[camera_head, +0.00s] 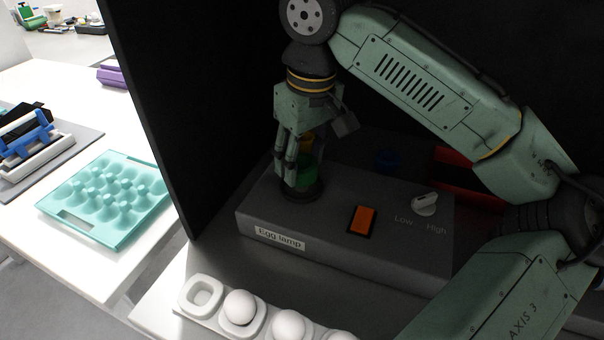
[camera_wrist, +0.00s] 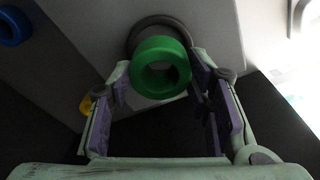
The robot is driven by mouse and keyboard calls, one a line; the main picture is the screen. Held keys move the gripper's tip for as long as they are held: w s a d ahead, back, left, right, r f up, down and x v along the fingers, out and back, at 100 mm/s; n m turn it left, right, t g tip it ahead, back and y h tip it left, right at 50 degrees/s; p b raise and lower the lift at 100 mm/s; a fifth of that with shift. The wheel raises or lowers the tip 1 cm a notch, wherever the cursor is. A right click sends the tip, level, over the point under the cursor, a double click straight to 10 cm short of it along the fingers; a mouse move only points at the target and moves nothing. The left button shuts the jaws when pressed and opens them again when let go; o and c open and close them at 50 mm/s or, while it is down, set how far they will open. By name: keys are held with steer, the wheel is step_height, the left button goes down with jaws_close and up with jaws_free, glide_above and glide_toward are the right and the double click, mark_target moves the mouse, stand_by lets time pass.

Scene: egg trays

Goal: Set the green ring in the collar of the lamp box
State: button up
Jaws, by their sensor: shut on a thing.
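The lamp box (camera_head: 330,238) is dark grey, labelled "Egg lamp", with an orange switch and a Low/High knob. Its dark round collar (camera_head: 310,195) is on the left part of the top. My gripper (camera_head: 293,178) points down at the collar and is shut on the green ring (camera_head: 308,178). In the wrist view the green ring (camera_wrist: 160,68) sits between the fingers of my gripper (camera_wrist: 161,76). The collar (camera_wrist: 148,23) shows behind it, partly hidden. The ring is at or just above the collar; I cannot tell whether it is seated.
A blue ring (camera_head: 386,160) and a yellow thing (camera_head: 308,139) lie beyond the box. A red bin (camera_head: 450,160) stands behind it. A white egg tray (camera_head: 186,308) with eggs is in front. Dark panels enclose the left and back. A teal tray (camera_head: 75,226) is on the left table.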

mark_target(308, 167)
steer(key=shift+f+b, duration=0.9)
steer(key=shift+f, duration=0.35)
steer(key=shift+f, duration=0.15)
steer(key=o, duration=1.1)
step_height(308, 167, up, 12)
steer(key=s, duration=0.1)
steer(key=shift+d, duration=0.45)
